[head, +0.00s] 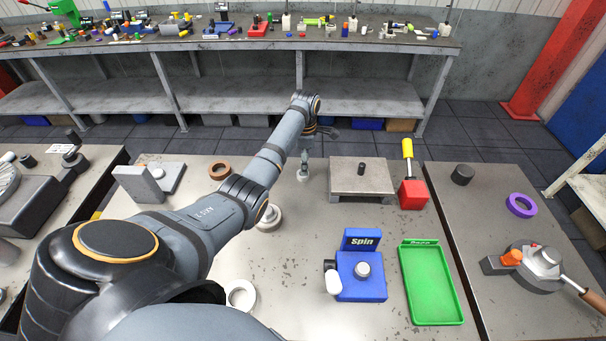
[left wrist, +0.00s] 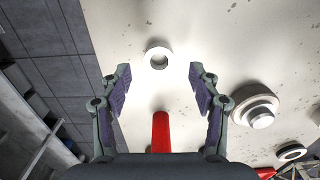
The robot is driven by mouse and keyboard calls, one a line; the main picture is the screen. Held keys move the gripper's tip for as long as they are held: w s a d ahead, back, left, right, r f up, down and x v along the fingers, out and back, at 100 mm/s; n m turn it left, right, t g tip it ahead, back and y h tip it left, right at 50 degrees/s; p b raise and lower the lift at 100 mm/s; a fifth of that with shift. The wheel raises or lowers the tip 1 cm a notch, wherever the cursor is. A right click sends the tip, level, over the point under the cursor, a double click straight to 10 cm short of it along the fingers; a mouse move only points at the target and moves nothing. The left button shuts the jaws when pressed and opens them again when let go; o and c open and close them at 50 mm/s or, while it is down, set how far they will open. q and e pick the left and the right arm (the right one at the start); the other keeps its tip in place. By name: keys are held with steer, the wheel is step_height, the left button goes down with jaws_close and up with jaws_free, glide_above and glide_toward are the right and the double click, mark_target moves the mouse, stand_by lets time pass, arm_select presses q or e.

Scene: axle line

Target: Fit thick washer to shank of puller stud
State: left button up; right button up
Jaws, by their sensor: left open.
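My left gripper (left wrist: 160,85) is open with nothing between its fingertips. In the head view it (head: 318,132) is partly hidden by my arm above the table's far side. A white thick ring (head: 240,295) lies at the table's near left, partly by my arm. I cannot tell for certain which piece is the puller stud. My right gripper is not in view.
A stepped round part (head: 268,217) stands beside my forearm; it also shows in the wrist view (left wrist: 255,108). A brown ring (head: 219,170), grey block stand (head: 361,180), blue Spin fixture (head: 361,277) and green tray (head: 430,285) are on the table. The middle is fairly clear.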

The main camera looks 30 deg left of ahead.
arm_select(q)
steer(key=f, duration=0.2)
steer(key=f+p, duration=0.1)
steer(key=shift+s+a+f, duration=0.2)
steer(key=shift+a+f, duration=0.15)
steer(key=shift+f, duration=0.05)
steer(key=shift+w+f, duration=0.1)
steer(key=shift+f, duration=0.45)
steer(key=c, duration=1.3)
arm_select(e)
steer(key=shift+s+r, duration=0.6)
